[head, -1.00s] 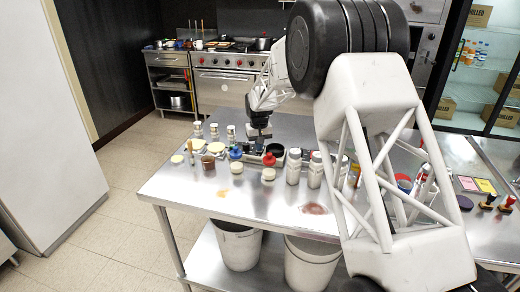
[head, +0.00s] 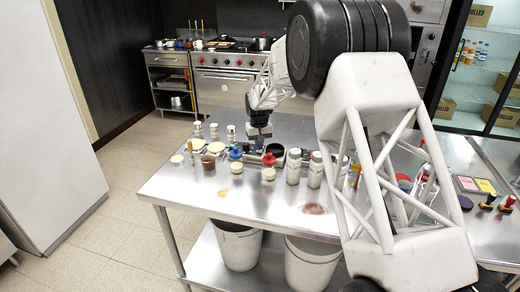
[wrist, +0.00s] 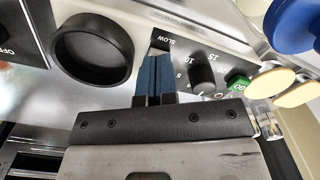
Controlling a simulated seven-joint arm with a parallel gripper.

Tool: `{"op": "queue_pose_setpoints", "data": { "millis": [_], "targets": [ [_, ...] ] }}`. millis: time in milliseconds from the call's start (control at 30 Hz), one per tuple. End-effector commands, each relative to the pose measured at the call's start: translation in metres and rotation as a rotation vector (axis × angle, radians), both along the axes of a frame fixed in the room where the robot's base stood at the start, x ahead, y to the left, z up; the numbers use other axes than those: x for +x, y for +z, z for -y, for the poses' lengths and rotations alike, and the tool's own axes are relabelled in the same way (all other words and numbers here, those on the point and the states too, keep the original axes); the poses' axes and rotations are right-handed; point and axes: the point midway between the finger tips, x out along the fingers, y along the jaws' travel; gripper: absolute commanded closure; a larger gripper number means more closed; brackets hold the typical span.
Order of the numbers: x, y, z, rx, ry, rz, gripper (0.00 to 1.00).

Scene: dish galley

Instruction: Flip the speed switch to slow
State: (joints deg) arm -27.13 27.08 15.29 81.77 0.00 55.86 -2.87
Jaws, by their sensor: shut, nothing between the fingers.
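My gripper (wrist: 156,68) has two blue fingers pressed together, with nothing between them. In the wrist view its tips lie over the control panel (wrist: 190,36), just beside the SLOW label (wrist: 164,42). The speed switch itself is mostly or fully hidden by the fingertips, so its position and any contact cannot be told. A dark dial (wrist: 202,72) with numbers around it sits right of the fingers, and a green GO button (wrist: 238,80) lies farther right. In the head view my gripper (head: 258,142) is low over the steel table, among small containers that partly hide the panel.
A round black cup-like part (wrist: 92,50) stands left of the fingers. A blue-topped bottle (head: 235,153), a red-topped bottle (head: 269,160) and white bottles (head: 293,167) crowd the steel table (head: 255,205) near my gripper. The front of the table is mostly clear.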

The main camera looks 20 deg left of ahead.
Motion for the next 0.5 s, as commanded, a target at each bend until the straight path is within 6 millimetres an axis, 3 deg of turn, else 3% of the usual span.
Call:
{"op": "queue_pose_setpoints", "data": {
  "millis": [500],
  "targets": [
    [0.0,0.03,0.0,0.0,0.0,0.001,1.0]
  ]
}}
